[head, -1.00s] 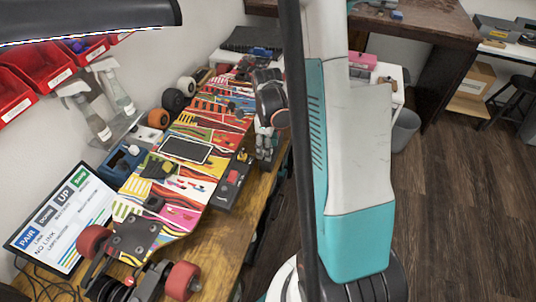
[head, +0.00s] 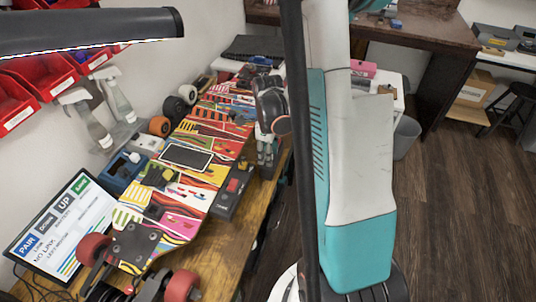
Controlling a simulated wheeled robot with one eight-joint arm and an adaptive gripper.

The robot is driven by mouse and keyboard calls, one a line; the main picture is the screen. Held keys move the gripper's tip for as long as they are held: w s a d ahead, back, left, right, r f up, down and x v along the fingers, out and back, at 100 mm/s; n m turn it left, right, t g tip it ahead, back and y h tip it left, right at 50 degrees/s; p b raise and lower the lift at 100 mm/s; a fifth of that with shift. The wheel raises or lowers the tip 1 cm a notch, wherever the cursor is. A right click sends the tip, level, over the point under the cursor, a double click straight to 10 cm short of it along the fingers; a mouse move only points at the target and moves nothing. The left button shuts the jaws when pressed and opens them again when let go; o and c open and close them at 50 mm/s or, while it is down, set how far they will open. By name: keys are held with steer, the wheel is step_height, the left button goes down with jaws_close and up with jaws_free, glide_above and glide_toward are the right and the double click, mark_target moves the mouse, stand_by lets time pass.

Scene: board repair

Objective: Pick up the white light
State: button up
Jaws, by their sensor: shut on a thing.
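My gripper (head: 267,150) hangs low at the right edge of the workbench, beside the colourful skateboard deck (head: 205,122). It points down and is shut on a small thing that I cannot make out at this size. No white light can be told for certain in the head view. A small white piece (head: 135,157) shows at the blue box (head: 125,168) left of the deck, well away from my gripper; I cannot tell what it is.
A phone-like dark panel (head: 186,158) lies on the deck. A black box with a red button (head: 232,185) sits along the deck's right side. A screen (head: 58,225) and red bins (head: 28,85) are at left. The wooden floor (head: 460,210) at right is clear.

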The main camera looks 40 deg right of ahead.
step_height(320, 180, up, 19)
steer(key=p, duration=0.6)
steer(key=shift+f, duration=0.1)
